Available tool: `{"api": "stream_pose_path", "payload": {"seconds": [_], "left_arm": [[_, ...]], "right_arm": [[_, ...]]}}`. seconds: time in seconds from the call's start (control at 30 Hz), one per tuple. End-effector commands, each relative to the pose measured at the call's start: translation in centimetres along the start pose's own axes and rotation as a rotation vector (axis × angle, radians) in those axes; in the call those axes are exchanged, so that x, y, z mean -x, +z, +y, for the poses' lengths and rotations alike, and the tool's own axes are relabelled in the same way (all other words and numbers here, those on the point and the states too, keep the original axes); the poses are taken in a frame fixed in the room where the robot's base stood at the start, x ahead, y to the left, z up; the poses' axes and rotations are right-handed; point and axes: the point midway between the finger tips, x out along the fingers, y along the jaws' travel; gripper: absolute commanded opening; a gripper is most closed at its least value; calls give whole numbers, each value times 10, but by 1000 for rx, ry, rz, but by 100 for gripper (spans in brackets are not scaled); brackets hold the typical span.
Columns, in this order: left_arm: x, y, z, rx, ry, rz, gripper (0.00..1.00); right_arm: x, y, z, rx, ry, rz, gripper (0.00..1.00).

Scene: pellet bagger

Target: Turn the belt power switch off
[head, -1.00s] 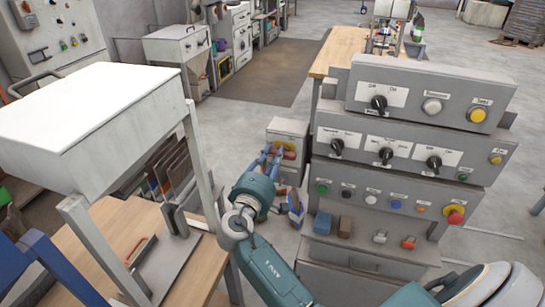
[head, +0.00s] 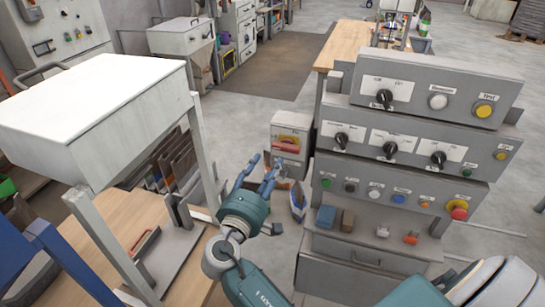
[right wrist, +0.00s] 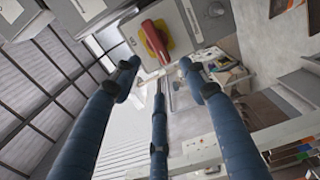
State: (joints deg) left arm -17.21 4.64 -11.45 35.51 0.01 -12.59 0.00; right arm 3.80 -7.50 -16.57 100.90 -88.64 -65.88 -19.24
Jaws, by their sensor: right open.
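A red rotary handle on a yellow plate (head: 287,144) is on the front of a small grey box (head: 291,126), left of the control console. In the head view the handle looks roughly horizontal; its label is too small to read. My right gripper (head: 262,172) is open and empty, with its blue fingers spread just below and left of the handle, apart from it. In the right wrist view the red handle (right wrist: 155,42) is beyond the tips of my right gripper (right wrist: 158,70), between the two upper fingers. My left gripper is out of view.
The grey console (head: 435,85) with black knobs and coloured buttons stands close on the right. A white-topped hopper frame (head: 100,95) stands on the left over a wooden table (head: 120,235). Open floor lies behind the switch box.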

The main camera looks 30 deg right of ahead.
Motion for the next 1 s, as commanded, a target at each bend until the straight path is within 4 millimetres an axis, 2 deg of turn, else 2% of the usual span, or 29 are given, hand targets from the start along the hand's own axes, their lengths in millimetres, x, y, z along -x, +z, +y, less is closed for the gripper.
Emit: {"api": "stream_pose_path", "payload": {"seconds": [0.1, 0.27, 0.83, 0.93, 1.0], "left_arm": [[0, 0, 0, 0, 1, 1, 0], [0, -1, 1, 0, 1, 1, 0], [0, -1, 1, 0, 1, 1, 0], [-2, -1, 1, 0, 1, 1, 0], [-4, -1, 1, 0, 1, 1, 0]], "right_arm": [[20, 0, -1, 0, -3, 0, 44], [34, 0, 0, 1, -1, 0, 44], [36, 0, -1, 1, -2, 1, 44], [36, -6, -18, 13, -25, 22, 44], [36, -13, -46, 29, -68, 57, 44]]}}
